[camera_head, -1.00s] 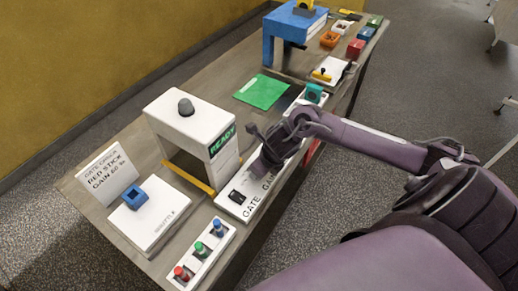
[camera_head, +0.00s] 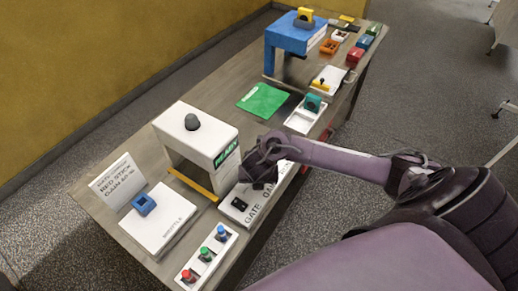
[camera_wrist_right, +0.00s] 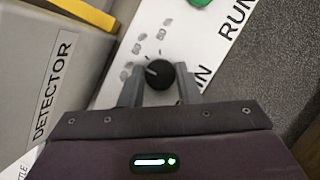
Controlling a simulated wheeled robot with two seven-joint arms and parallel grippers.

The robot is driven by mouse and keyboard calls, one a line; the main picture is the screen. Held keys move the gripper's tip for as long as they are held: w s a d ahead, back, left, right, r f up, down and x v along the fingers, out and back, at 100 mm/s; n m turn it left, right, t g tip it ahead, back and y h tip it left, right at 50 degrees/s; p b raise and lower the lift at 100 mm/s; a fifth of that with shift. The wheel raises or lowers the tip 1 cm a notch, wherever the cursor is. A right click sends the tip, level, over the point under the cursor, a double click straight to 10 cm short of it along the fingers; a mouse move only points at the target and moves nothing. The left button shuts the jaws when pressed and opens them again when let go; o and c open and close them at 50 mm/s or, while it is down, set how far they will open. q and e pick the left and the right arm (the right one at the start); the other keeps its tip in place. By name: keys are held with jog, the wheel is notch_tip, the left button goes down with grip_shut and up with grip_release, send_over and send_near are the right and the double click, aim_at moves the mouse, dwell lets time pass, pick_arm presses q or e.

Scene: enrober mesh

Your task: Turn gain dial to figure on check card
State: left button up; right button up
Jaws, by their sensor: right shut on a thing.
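The gain dial (camera_wrist_right: 157,74) is a black round knob with a white mark pointing left, on the white gate panel (camera_wrist_right: 150,30) in the right wrist view. My right gripper (camera_wrist_right: 158,88) has one finger on each side of it and is shut on it. Printed figures around the dial are too blurred to read surely. In the head view my right gripper (camera_head: 262,172) is low at the panel and hides the dial. The check card (camera_head: 116,182) stands at the table's left end; it reads red stick, gain, and a figure that looks like 60 %. My left gripper is not in view.
The white detector (camera_head: 197,135) with a green READY sign (camera_head: 227,153) stands beside the panel. A rack (camera_head: 207,257) holds red, green and blue sticks at the front. A green button (camera_wrist_right: 200,2) sits near RUN. A blue stand (camera_head: 293,38) is farther back.

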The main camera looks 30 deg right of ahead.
jog(key=m, duration=0.1)
jog(key=m+p, duration=0.1)
jog(key=shift+w+a+r+m+g+h, duration=0.1)
jog(key=shift+r+m+g+h, duration=0.05)
jog(key=shift+m+g+h, duration=0.15)
jog(key=shift+m+h, duration=0.3)
jog(key=shift+m, duration=0.6)
jog(key=o, duration=1)
jog(key=shift+g, duration=0.3)
